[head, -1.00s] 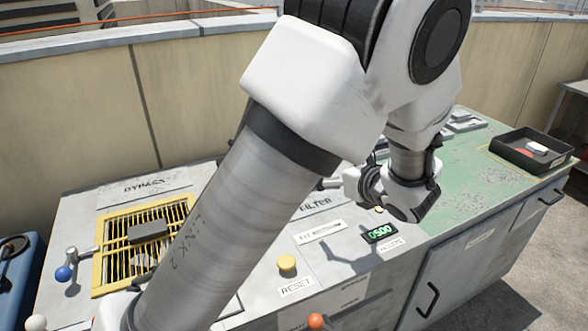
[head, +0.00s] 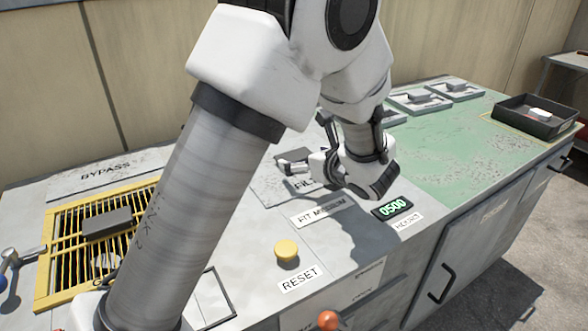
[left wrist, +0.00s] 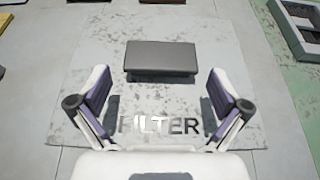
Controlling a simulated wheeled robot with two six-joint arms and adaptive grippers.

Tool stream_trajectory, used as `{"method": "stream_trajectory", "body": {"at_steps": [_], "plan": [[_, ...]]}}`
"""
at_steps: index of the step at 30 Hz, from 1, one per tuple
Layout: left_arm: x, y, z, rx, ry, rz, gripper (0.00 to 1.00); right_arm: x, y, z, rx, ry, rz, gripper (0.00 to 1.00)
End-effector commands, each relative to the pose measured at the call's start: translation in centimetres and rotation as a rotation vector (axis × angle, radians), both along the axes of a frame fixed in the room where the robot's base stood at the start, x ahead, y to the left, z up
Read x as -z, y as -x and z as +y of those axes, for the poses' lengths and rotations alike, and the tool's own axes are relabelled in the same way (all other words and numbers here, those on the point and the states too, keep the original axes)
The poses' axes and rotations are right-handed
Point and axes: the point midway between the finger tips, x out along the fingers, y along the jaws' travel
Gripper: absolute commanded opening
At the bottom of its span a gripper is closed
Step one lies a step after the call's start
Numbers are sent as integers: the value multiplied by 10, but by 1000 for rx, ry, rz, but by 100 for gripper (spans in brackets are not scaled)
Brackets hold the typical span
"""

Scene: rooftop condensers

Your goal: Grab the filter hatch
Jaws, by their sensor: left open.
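The filter hatch (left wrist: 75,100) is a pale, scuffed square panel lettered FILTER, with a dark grey block handle (left wrist: 162,62) on it. My left gripper (left wrist: 158,76) is open and empty. In the wrist view its fingers are spread to either side, on the near side of the handle, over the lettering. The left gripper also shows in the head view (head: 304,143) above the hatch. I see no contact with the handle. My right gripper is not in view.
A yellow RESET button (head: 287,250) and a green display (head: 393,208) lie in front. A black tray (head: 535,118) stands at the right end of the green top.

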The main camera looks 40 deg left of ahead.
Motion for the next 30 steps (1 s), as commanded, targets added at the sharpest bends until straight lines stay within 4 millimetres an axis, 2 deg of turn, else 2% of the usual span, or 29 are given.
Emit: {"method": "stream_trajectory", "body": {"at_steps": [4, 8, 15, 16, 18, 20, 21, 30], "plan": [[15, -7, 22, -4, 4, 0, 100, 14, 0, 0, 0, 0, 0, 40], [21, -13, 40, -2, 2, 0, 100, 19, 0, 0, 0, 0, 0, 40], [19, -14, 45, 0, -1, 1, 100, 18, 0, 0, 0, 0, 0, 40], [19, -14, 45, 0, -1, 1, 93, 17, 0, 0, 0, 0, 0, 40], [19, -14, 44, 0, -1, 1, 68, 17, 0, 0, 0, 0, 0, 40], [19, -14, 44, -1, -1, 1, 47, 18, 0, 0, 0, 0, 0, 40], [19, -14, 44, -1, -1, 1, 39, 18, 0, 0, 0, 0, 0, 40], [13, -14, 44, 0, -1, 0, 39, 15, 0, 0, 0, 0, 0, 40]]}}
